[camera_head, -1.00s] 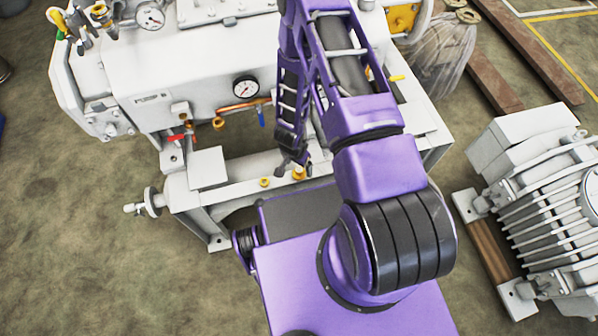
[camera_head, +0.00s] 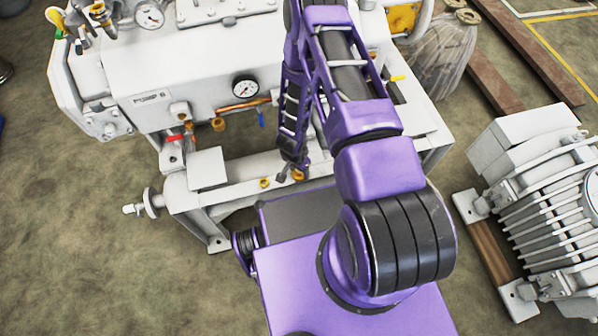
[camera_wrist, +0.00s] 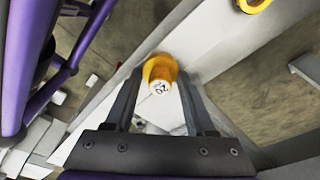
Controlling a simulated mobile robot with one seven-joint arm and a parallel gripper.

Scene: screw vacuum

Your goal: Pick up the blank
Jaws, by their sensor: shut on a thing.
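The blank (camera_wrist: 160,70) appears in the wrist view as a yellow-orange round piece with a pale, marked end. It sits between the two dark fingers of my gripper (camera_wrist: 161,80), which is shut on it near the fingertips. In the head view, my gripper (camera_head: 290,172) is low over the white frame beam, with the orange blank (camera_head: 298,175) at its tips. I cannot tell whether the blank is clear of the beam. The fingers hide part of its sides.
Another yellow fitting (camera_head: 264,183) is on the white beam to the left. The white machine (camera_head: 200,85) with gauges, pipes and a blue-handled valve stands behind. A grey finned unit (camera_head: 545,215) stands at the right. Open floor (camera_head: 80,240) lies at the left.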

